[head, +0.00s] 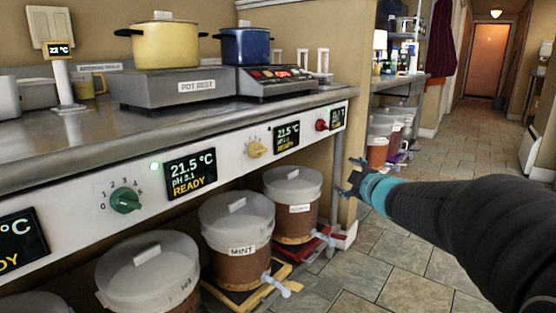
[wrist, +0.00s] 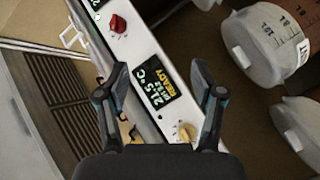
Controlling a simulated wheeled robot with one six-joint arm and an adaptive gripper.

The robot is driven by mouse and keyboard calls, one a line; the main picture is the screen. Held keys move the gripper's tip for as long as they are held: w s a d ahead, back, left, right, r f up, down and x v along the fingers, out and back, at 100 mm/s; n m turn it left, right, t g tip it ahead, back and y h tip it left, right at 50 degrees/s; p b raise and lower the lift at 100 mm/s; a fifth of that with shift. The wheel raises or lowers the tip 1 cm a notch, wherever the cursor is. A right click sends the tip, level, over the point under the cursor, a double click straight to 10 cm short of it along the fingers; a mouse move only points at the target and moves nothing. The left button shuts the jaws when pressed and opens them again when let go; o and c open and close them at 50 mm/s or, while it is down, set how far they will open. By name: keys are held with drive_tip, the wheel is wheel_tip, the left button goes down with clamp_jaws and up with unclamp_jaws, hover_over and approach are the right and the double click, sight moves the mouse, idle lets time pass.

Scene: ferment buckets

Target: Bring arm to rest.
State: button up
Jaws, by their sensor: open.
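My gripper (head: 350,178) is in the right half of the head view, at the end of my dark arm with a teal band. It hangs in the air in front of the right end of the counter, near the front panel. In the wrist view my gripper (wrist: 157,95) shows two dark fingers spread wide with nothing between them. Behind the fingers lies the white panel with a display (wrist: 155,85) reading 21.5 °C and READY, a red knob (wrist: 118,24) and a yellow knob (wrist: 186,131).
Lidded buckets, one labelled MINT (head: 237,236), stand under the counter (head: 60,135). A yellow pot (head: 165,45) and a blue pot (head: 246,46) stand on top. The panel has a green knob (head: 126,200). Tiled floor (head: 455,125) runs clear down the hallway.

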drive_tip(key=s+d+f+m+g+h+p, duration=0.1)
drive_tip(key=s+d+f+m+g+h, duration=0.25)
drive_tip(key=s+d+m+h, duration=0.3)
drive_tip(key=s+f+m+g+p, duration=0.1)
drive_tip(key=s+f+m+g, duration=0.15)
drive_tip(key=s, duration=0.35)
drive_tip(key=s+f+m+g+p, duration=0.2)
drive_tip(key=s+m, duration=0.1)
drive_tip(key=s, duration=0.3)
drive_tip(key=s+a+r+m+g+y+p, duration=0.1)
drive_tip(key=s+a+r+p, duration=0.1)
drive_tip(key=s, duration=0.6)
drive_tip(key=s+a+r+m+g+y+p, duration=0.1)
drive_tip(key=s+a+p, duration=0.3)
drive_tip(key=s, duration=0.5)
drive_tip(key=a+r+y, duration=0.1)
drive_tip(key=a, duration=0.1)
drive_tip(key=shift+s+a+r, duration=0.2)
drive_tip(key=shift+a+r, duration=0.05)
drive_tip(key=shift+a, duration=0.15)
